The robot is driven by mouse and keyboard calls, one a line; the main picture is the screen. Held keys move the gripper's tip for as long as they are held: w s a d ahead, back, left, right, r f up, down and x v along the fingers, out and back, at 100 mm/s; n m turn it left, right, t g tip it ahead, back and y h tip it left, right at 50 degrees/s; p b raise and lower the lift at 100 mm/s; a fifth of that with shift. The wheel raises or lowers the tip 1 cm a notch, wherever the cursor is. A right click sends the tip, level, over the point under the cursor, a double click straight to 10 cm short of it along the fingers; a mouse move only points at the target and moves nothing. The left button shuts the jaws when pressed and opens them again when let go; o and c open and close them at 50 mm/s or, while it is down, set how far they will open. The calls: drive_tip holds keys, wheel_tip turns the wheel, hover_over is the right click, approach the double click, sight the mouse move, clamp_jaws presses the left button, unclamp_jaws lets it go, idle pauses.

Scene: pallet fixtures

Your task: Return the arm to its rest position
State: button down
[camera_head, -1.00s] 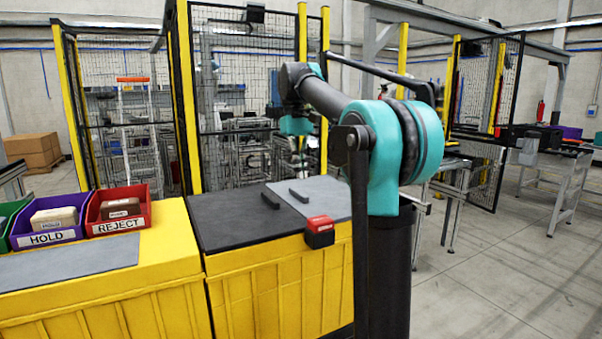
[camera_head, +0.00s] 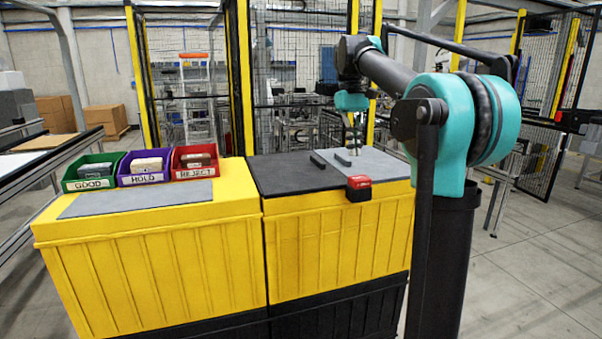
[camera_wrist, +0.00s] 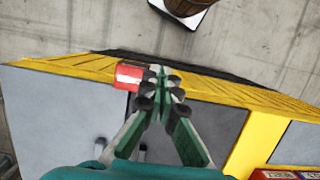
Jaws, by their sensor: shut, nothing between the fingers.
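My arm reaches from the column at the right toward the yellow cabinets in the head view. My gripper (camera_head: 355,147) hangs pointing down above the grey plate (camera_head: 378,172) on the right cabinet's top. In the wrist view my gripper (camera_wrist: 163,90) shows its green fingers brought together at the tips, with nothing held. A red and black block (camera_head: 359,188) sits at the front edge of that cabinet. It also shows in the wrist view (camera_wrist: 129,76), beside the fingertips in the picture; the gap in height is hard to tell.
Green GOOD (camera_head: 92,172), purple HOLD (camera_head: 144,168) and red REJECT (camera_head: 195,162) bins stand on the left yellow cabinet, each with items in it. Two small dark bars (camera_head: 318,160) (camera_head: 342,160) lie on the right cabinet top. Mesh fencing (camera_head: 190,75) stands behind. Open floor (camera_head: 540,240) lies at right.

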drive_tip(key=s+f, duration=0.1)
drive_tip(key=f, duration=0.3)
drive_tip(key=s+d+f+t, duration=0.1)
drive_tip(key=f, duration=0.2)
drive_tip(key=s+f+m+t, duration=0.1)
drive_tip(key=f, duration=0.3)
drive_tip(key=shift+d+f, duration=0.2)
drive_tip(key=shift+f, duration=0.15)
drive_tip(key=s+d+f+m+t, duration=0.1)
drive_tip(key=s+f+t, duration=0.1)
drive_tip(key=s+f, duration=0.8)
drive_tip(key=s+d+f+m+t, duration=0.1)
drive_tip(key=s+f+t, duration=0.1)
drive_tip(key=s+f, duration=0.8)
wheel_tip(320, 180, down, 8)
drive_tip(key=shift+s+d+f+m+t+y, duration=0.2)
drive_tip(key=shift+d+m+t+y, duration=0.1)
drive_tip(key=shift+d+t+y, duration=0.1)
